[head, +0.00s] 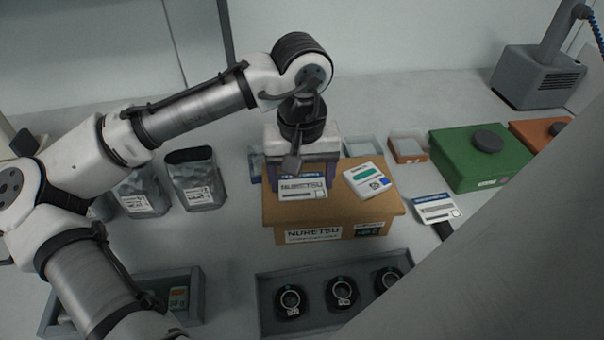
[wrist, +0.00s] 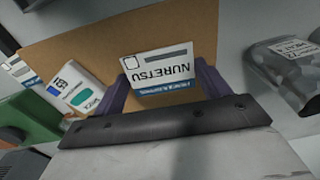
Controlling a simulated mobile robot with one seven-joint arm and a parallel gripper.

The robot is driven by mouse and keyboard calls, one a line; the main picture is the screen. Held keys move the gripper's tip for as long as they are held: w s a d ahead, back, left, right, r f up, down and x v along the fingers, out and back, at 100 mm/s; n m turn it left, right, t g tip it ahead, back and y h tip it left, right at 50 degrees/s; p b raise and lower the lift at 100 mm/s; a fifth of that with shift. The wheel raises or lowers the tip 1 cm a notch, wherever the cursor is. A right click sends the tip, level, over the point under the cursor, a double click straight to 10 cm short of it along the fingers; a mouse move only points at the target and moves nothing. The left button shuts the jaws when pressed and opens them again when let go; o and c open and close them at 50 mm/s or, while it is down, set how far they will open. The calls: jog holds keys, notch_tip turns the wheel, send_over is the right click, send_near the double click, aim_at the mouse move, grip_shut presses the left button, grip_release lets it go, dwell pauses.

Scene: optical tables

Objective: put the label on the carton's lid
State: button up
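The carton (head: 283,213) is a brown box with a closed lid, printed NURETSU on its front. A white label (head: 302,191) with a blue strip and NURETSU print is at the left part of the lid, face up; it also shows in the wrist view (wrist: 160,68). My gripper (head: 303,177) is low over the lid's back left, pointing down. Its purple fingers (wrist: 163,84) stand wide apart, one at each side of the label. I see no clear gap under the label. A second white label (head: 435,209) with a blue strip is right of the carton, by a dark support.
A white card with a green bar (head: 365,181) lies on the lid's right part. A green box (head: 465,165) is at the right, grey pouches (head: 195,180) at the left. A grey tray (head: 265,300) with round black parts stands in front. Small bins are behind the carton.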

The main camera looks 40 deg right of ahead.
aim_at(302, 186)
jog(key=shift+o, duration=1.2)
jog(key=shift+s+f, duration=0.3)
jog(key=shift+f, duration=0.4)
jog(key=shift+o, duration=0.3)
jog(key=shift+s, duration=0.1)
jog(key=shift+r, duration=0.25)
notch_tip(302, 186, up, 13)
jog(key=shift+w, duration=0.4)
